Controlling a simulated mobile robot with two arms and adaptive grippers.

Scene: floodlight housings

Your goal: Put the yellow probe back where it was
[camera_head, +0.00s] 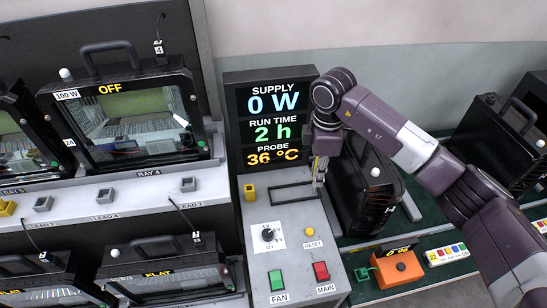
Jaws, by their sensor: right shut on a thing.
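My right gripper (319,182) points down over the right side of the control console (295,235), near a dark rectangular outline on its top. It is shut on a small thin thing that is mostly hidden by the fingers; a yellowish sliver shows there, which I take to be the yellow probe. A small yellow block with a dark opening (250,192) stands on the console, left of the gripper and apart from it. The display (271,125) reads SUPPLY 0 W, RUN TIME 2 h, PROBE 36 °C. My left gripper is not in view.
A dark floodlight housing (366,190) stands close right of the gripper. An orange box (398,269) sits at lower right. Housings fill the left shelves.

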